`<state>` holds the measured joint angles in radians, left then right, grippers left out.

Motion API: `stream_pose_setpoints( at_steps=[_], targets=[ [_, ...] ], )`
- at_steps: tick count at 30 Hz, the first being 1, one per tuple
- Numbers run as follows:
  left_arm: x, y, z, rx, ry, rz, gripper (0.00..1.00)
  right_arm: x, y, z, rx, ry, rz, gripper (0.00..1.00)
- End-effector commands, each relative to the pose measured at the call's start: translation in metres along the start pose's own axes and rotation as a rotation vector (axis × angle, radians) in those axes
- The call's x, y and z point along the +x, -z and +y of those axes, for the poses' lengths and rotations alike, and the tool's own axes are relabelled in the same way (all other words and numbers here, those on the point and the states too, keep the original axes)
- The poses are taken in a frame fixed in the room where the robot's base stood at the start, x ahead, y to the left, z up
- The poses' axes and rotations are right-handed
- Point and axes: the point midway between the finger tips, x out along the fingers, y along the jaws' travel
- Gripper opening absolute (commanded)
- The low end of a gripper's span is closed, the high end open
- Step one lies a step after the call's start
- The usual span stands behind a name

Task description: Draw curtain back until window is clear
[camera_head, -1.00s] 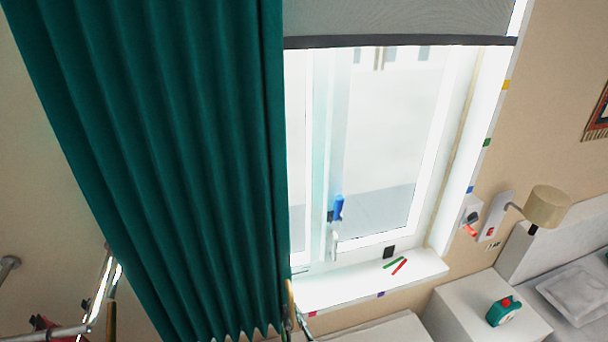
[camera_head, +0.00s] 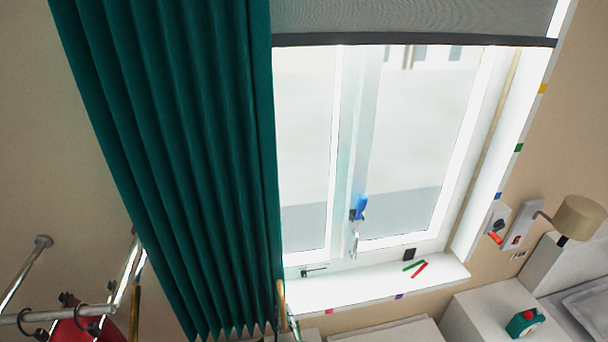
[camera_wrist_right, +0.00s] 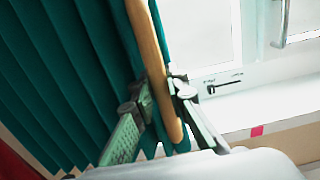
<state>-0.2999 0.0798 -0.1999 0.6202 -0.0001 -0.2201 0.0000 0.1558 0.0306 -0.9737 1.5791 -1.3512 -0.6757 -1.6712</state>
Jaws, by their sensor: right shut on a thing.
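The dark green pleated curtain (camera_head: 180,170) hangs gathered on the left in the head view. Its right edge lies along the left side of the window (camera_head: 410,140), and the window's left border is hidden behind it. Both panes show. A wooden wand (camera_head: 281,300) hangs at the curtain's leading edge; it crosses the right wrist view (camera_wrist_right: 150,50) in front of the cloth. My right gripper (camera_wrist_right: 160,92) is shut on the wand, one finger on each side. In the head view only a small part of it (camera_head: 290,324) shows at the bottom edge. My left gripper is not in view.
A grey blind (camera_head: 420,18) covers the window's top. The white sill (camera_head: 380,288) holds red and green sticks. A bedside cabinet (camera_head: 495,315) and a lamp (camera_head: 580,217) stand right. Metal rails (camera_head: 20,275) and a red garment (camera_head: 75,330) are at lower left.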

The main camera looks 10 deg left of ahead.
Motion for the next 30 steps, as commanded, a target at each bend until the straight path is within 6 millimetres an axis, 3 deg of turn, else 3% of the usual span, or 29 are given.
stream_pose_setpoints(
  at_steps=[12,30],
  targets=[
    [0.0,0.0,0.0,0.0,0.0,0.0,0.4,0.0,0.002,0.003,0.0,0.001,0.003,0.0],
    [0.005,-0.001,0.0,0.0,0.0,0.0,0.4,0.0,0.002,0.054,0.001,-0.001,0.003,0.0]
  ],
)
